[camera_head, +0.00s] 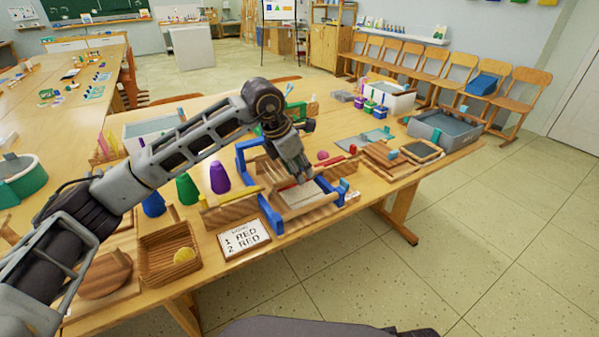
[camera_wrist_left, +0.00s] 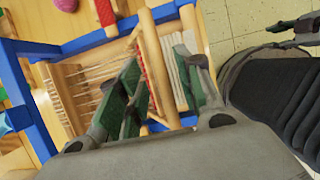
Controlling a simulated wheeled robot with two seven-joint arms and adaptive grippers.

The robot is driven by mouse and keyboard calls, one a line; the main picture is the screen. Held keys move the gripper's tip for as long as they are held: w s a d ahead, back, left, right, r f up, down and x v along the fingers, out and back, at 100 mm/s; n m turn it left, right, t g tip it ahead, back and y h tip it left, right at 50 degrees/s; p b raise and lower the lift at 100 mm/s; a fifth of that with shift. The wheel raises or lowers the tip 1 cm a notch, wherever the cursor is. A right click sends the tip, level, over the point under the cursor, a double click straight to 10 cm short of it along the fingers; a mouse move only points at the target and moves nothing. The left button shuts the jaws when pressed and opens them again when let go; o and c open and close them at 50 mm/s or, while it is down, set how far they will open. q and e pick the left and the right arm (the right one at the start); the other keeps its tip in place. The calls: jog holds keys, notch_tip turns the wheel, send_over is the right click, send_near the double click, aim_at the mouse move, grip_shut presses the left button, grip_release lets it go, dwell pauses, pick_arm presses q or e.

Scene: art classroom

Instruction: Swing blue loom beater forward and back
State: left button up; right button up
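The small wooden loom with a blue frame (camera_head: 271,216) stands on the table. Its blue side bars also show in the wrist view (camera_wrist_left: 22,98), with pale warp threads, wooden bars and a red woven strip. I cannot clearly tell which blue part is the beater. My left gripper (camera_head: 299,178) points down over the loom's middle. In the wrist view its green-padded fingers (camera_wrist_left: 168,85) are spread, with a wooden bar (camera_wrist_left: 155,62) of the loom between them. The fingers hide part of the loom.
A wooden tray (camera_head: 152,268) holds a yellow ball. Purple (camera_head: 220,179) and green cones stand left, stacked wooden frames (camera_head: 385,157) right. Floor ahead of the table is clear.

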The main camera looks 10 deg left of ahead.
pick_arm(q)
jog(key=shift+d+f, duration=0.1)
jog(key=shift+f, duration=0.25)
grip_shut()
